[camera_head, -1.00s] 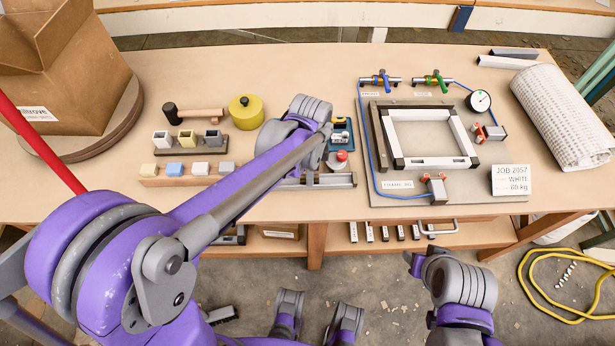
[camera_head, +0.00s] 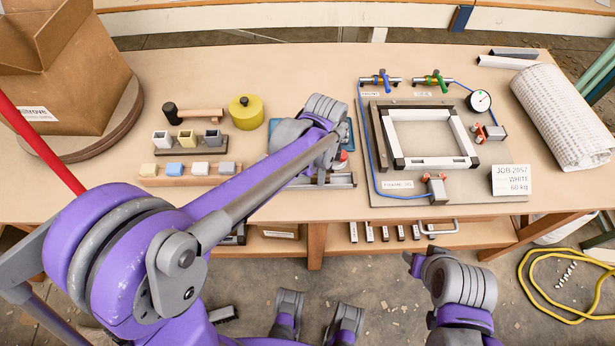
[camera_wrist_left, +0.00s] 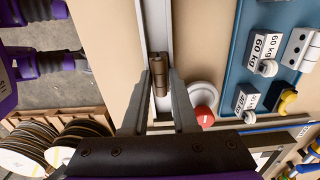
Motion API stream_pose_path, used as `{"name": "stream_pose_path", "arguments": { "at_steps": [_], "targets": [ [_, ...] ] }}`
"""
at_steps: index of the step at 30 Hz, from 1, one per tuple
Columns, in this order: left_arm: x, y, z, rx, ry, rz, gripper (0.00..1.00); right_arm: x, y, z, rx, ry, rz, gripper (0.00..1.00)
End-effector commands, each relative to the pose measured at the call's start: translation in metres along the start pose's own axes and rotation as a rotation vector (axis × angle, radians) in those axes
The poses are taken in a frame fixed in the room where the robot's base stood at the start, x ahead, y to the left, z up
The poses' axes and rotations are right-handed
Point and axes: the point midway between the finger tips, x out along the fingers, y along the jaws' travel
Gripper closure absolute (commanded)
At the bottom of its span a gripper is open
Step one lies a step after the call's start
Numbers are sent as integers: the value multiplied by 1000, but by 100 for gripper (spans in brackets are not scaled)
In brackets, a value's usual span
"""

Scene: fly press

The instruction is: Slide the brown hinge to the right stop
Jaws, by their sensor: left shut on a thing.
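The brown hinge (camera_wrist_left: 158,76) shows in the left wrist view, on a pale metal rail (camera_wrist_left: 153,22). My left gripper (camera_wrist_left: 158,88) is shut on it, with one finger on either side. In the head view my left forearm covers the hinge and the fingertips. The right part of the metal rail (camera_head: 343,180) shows there below the forearm. My right gripper (camera_head: 414,262) hangs in front of the bench, apart from the rail; its jaw opening is not clear.
A red knob (camera_wrist_left: 204,115) on a round white base stands close beside the left gripper. A blue tray (camera_wrist_left: 246,82) with weight-labelled parts lies beyond it. Right of the rail is a board with a white frame (camera_head: 432,163). Coloured blocks (camera_head: 175,169) stand left.

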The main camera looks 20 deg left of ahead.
Motion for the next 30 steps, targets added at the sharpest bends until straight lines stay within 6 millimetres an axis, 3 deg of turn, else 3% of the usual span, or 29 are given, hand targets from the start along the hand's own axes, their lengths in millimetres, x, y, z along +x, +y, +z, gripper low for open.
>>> {"name": "stream_pose_path", "arguments": {
  "at_steps": [30],
  "targets": [
    [0, 0, -29, 2, 0, 0, 100, 1, 0, 0, 0, 0, 0, 50]
  ]
}}
